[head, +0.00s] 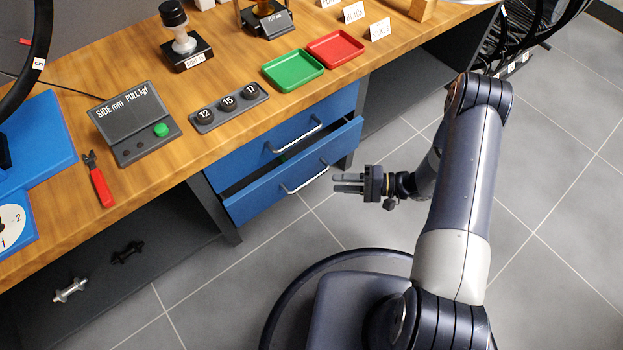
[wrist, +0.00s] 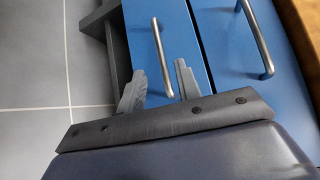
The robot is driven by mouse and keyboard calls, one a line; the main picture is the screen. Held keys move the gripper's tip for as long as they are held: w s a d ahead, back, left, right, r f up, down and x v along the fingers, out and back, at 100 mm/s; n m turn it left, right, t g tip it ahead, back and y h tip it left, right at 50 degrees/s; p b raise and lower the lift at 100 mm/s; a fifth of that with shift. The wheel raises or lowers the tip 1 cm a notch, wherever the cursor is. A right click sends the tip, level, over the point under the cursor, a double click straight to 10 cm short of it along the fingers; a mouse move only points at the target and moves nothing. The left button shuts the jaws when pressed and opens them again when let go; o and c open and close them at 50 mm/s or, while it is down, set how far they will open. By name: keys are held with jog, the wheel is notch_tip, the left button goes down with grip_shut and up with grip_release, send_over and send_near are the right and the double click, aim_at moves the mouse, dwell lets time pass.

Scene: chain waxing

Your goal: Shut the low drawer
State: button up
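The low drawer (head: 255,200) is the lower of two blue drawers under the wooden bench, and it stands partly pulled out. A dark gap shows behind its front's top edge. Its silver bar handle (head: 305,180) runs along the front. My gripper (head: 338,182) is open and empty, just right of the handle's right end in the head view, with its fingers pointing at the drawer. In the wrist view, the drawer front (wrist: 135,25) fills the middle, and its handle (wrist: 161,50) reaches down between my two spread fingers (wrist: 160,85). I cannot tell whether they touch it.
The upper blue drawer (head: 330,112) looks shut and has its own handle (head: 295,135). The bench top (head: 225,60) holds a green tray (head: 292,70), a red tray (head: 335,48) and a grey device (head: 133,122). Grey tiled floor (head: 240,290) is clear before the drawers.

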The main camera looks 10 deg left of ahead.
aim_at(308, 181)
jog(key=a+b, duration=0.1)
jog(key=a, duration=0.2)
jog(key=a+f+b, duration=0.1)
jog(key=a, duration=0.5)
jog(key=shift+s+a+f+b, duration=0.2)
jog(key=shift+s+a+b, duration=0.15)
jog(key=shift+s+b, duration=0.05)
grip_shut()
